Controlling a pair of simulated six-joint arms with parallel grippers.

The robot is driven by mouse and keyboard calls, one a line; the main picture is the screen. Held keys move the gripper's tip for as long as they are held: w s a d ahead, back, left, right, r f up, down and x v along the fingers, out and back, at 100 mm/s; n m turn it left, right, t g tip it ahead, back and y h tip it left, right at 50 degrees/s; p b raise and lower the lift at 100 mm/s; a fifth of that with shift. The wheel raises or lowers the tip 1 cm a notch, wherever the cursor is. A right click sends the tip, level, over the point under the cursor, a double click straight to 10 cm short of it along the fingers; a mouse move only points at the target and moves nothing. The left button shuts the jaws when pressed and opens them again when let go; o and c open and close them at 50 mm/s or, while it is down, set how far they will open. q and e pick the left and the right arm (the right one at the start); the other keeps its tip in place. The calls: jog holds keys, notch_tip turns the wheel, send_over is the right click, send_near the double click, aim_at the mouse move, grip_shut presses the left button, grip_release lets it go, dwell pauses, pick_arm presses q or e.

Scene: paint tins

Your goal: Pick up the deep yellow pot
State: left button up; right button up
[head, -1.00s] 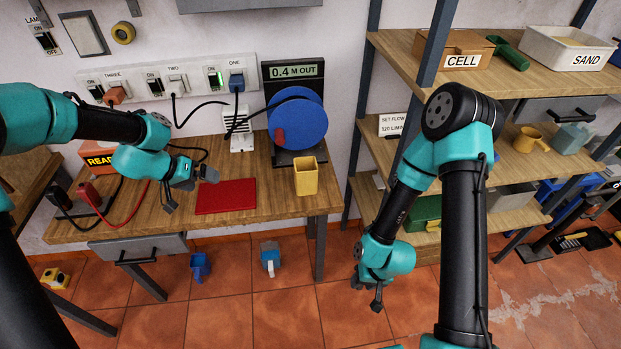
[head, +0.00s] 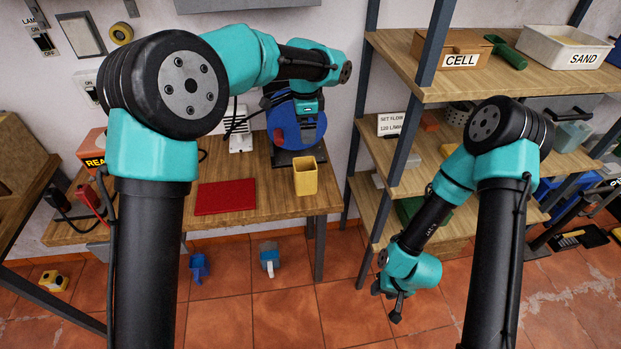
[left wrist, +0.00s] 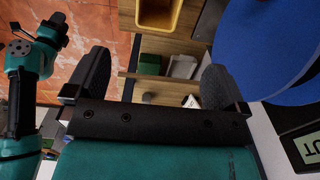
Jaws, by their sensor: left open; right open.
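The deep yellow pot (head: 305,180) stands upright on the workbench, right of the red mat, near the bench's right end. In the left wrist view the pot (left wrist: 158,14) shows at the top edge, cut off by the frame, beyond and between my left fingers. My left gripper (left wrist: 152,80) is open and empty. In the head view its arm reaches over the bench to the blue reel, above and behind the pot; its fingers are hard to make out there. My right gripper (head: 392,302) is open and empty, low in front of the shelves, apart from the pot.
The blue reel (head: 285,122) stands close behind the pot and fills the right of the left wrist view (left wrist: 262,45). A red mat (head: 225,196) lies flat on the bench. The shelf unit (head: 408,177) stands to the right.

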aim_at(305, 159)
pick_arm(q)
jog(key=shift+a+f, duration=0.1)
notch_tip(305, 159, down, 12)
jog(key=shift+f, duration=0.1)
dwell(0.5)
jog(key=shift+s+f, duration=0.2)
jog(key=shift+f, duration=2.35)
jog(key=shift+c, duration=0.4)
jog(key=c, duration=0.9)
